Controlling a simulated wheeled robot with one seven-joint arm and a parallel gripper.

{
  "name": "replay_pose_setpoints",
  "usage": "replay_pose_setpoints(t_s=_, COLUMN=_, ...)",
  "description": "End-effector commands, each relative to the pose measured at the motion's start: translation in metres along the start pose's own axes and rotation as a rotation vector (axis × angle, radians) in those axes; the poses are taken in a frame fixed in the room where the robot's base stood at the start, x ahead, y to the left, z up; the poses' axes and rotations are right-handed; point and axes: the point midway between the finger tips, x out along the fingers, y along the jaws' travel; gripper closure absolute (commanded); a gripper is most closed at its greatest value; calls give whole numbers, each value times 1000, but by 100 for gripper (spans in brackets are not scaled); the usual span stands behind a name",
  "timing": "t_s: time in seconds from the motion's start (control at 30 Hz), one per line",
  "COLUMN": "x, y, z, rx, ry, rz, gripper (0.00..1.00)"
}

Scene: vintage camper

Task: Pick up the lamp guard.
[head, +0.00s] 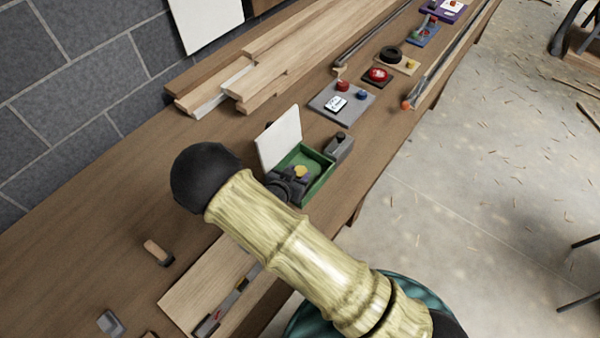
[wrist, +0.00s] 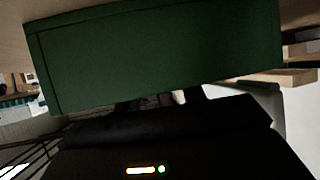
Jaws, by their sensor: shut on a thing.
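I cannot make out the lamp guard for sure in either view. A green open box (head: 322,184) with a raised white lid (head: 279,139) stands on the bench, with a small yellow piece (head: 300,171) inside it. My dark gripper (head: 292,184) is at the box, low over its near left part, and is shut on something. What it holds is hidden by the gripper and the box. In the wrist view a green wall (wrist: 160,55) fills the upper middle and hides the fingertips; only the finger bases show at its lower edge.
A small grey block (head: 339,147) stands close right of the box. A grey board with buttons (head: 342,103) and stacked planks (head: 270,65) lie farther back. A wooden-handled piece (head: 157,251) and a wooden board (head: 205,285) lie nearer. The bench left of the gripper is mostly clear.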

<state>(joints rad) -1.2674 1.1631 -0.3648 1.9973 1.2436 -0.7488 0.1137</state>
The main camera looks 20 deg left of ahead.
Motion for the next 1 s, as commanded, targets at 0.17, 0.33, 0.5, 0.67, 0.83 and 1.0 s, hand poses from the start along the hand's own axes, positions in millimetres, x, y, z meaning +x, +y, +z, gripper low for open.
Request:
replay_pose_setpoints(t_s=0.17, x=0, y=0, z=-1, rx=0, ry=0, rz=0, gripper=82)
replay_pose_setpoints(t_s=0.33, x=-5, y=-1, z=-9, rx=3, ry=1, rz=-1, gripper=82)
replay_pose_setpoints(t_s=0.5, x=-15, y=-1, z=-27, rx=4, ry=1, rz=-2, gripper=82)
replay_pose_setpoints(t_s=0.67, x=-28, y=-1, z=-52, rx=6, ry=1, rz=-3, gripper=82)
replay_pose_setpoints(t_s=0.83, x=-41, y=-1, z=-74, rx=4, ry=1, rz=-2, gripper=82)
replay_pose_setpoints(t_s=1.0, x=-47, y=0, z=-86, rx=2, ry=0, rz=0, gripper=82)
